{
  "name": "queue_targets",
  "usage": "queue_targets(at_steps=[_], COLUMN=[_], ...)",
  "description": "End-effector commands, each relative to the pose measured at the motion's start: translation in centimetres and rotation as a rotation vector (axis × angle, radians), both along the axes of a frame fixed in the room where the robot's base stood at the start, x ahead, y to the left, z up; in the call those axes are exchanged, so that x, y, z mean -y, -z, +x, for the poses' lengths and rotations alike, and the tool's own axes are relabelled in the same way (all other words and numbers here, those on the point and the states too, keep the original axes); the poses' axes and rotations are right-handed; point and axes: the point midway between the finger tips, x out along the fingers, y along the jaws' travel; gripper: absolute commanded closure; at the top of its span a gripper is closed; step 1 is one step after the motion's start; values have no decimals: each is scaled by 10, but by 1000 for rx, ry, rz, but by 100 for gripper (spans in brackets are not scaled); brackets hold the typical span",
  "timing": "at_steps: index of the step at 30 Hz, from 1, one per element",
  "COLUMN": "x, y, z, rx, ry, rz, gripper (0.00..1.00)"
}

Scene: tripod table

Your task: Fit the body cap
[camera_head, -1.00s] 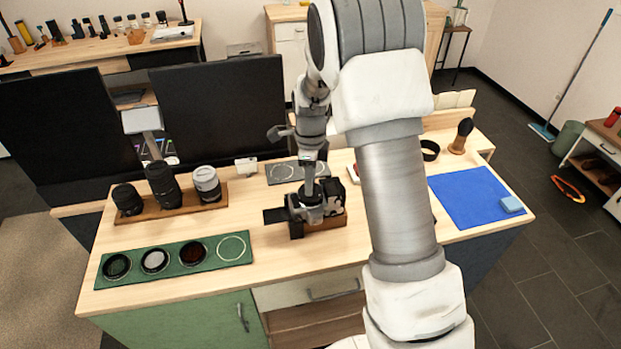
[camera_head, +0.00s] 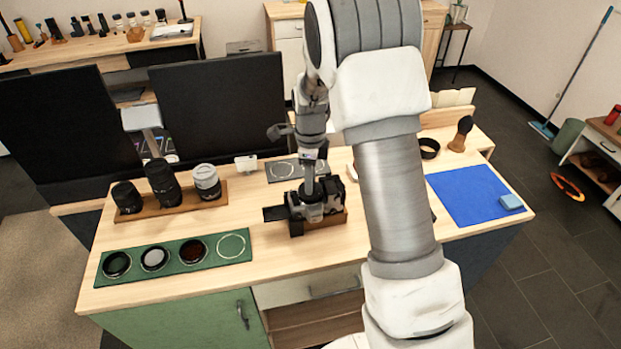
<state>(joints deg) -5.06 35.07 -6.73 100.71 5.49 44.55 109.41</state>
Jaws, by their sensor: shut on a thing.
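A black and silver camera body (camera_head: 334,203) sits on a small wooden block (camera_head: 335,220) near the middle of the wooden table (camera_head: 280,262). A dark flap or screen sticks out at its left. My gripper (camera_head: 312,210) points down at the camera's front, its fingers close together. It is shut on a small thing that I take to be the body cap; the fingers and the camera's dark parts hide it. I cannot tell whether the cap touches the mount.
A wooden rack (camera_head: 172,205) with several lenses and a green mat (camera_head: 133,259) with round filters stand left. A grey mat (camera_head: 284,171) lies behind. My arm hides part of the table.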

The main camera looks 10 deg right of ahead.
Motion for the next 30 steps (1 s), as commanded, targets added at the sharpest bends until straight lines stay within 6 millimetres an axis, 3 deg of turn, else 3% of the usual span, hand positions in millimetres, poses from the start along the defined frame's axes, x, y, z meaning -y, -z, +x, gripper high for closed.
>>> queue_targets(at_steps=[30], x=[-1], y=[9], z=[0], rx=[0], ry=[0], rz=[0], gripper=[100])
